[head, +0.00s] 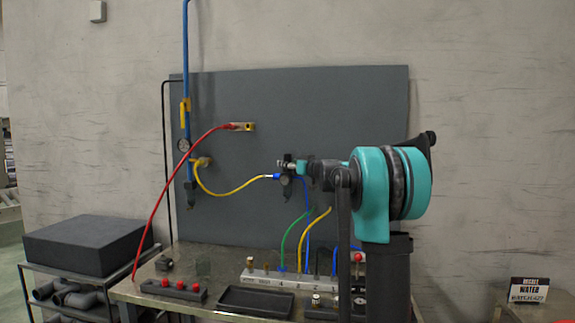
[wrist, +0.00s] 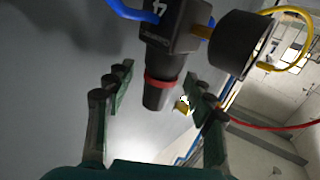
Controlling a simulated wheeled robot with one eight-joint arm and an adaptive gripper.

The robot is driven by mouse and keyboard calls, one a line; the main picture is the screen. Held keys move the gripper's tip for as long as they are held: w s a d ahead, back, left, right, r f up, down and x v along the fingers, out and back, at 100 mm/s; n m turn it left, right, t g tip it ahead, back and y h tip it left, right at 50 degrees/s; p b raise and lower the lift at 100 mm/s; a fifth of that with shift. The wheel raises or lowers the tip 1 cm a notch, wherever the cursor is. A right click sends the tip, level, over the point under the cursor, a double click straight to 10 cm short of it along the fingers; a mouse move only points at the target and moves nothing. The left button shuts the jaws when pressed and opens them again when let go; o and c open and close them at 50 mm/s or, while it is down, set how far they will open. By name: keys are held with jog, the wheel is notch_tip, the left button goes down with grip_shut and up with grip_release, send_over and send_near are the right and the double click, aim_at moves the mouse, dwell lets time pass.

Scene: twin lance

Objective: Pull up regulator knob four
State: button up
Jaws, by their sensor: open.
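The regulator (wrist: 172,32) marked 4 is in the upper middle of the wrist view. Its dark knob (wrist: 158,94) has a red ring (wrist: 161,83) at its base and points toward my gripper. My gripper (wrist: 157,90) is open, with one finger on each side of the knob; gaps show on both sides. In the head view, my gripper (head: 291,165) is at the regulator (head: 286,183) on the grey panel. My arm and the small size hide the knob's details there.
A round dark gauge (wrist: 240,46) sticks out beside the regulator. A yellow hose (head: 230,193) and a blue hose run to it. Below, a metal bench (head: 200,258) holds a numbered manifold (head: 275,276), a dark tray (head: 255,301) and a block with red knobs (head: 174,290).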

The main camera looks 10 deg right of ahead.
jog(key=shift+w+a, duration=0.35)
jog(key=shift+w, duration=0.3)
jog(key=shift+c, duration=0.5)
grip_shut()
